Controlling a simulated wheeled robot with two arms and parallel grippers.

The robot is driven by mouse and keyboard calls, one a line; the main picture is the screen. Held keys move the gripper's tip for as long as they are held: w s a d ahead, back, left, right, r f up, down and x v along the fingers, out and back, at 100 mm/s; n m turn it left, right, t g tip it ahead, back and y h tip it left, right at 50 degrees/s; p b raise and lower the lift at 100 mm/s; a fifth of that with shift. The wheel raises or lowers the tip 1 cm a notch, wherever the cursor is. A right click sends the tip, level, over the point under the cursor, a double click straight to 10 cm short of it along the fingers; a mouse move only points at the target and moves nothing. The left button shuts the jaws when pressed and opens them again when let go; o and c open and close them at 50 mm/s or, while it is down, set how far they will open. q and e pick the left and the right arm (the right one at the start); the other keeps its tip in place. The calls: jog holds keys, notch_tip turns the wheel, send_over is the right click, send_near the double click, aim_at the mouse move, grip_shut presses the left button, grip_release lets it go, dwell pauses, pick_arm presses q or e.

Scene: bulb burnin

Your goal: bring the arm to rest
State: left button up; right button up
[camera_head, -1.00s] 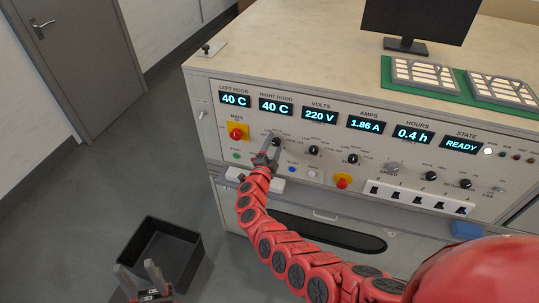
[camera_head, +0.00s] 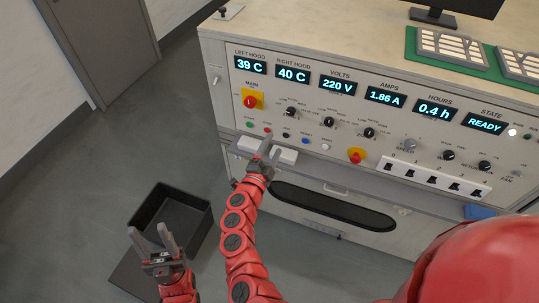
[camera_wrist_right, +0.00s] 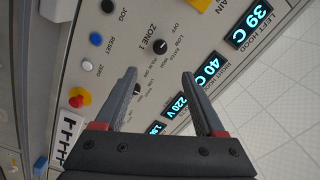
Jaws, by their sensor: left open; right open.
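My right gripper (camera_head: 270,150) is open and empty, in front of the lower edge of the control panel (camera_head: 228,92). It covers part of a pale block on the ledge. In the right wrist view the open jaws (camera_wrist_right: 158,75) have nothing between them, and the ZONE 1 knob (camera_wrist_right: 161,46) shows beyond them. My left gripper (camera_head: 152,238) is open and empty, low at the left, in front of the black bin (camera_head: 205,222). My right arm reaches up from the bottom edge.
The displays read 39 C, 40 C, 220 V, 1.86 A, 0.4 h and READY. A ledge (camera_head: 345,187) juts out below.

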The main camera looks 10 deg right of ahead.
jog(key=shift+v, duration=0.95)
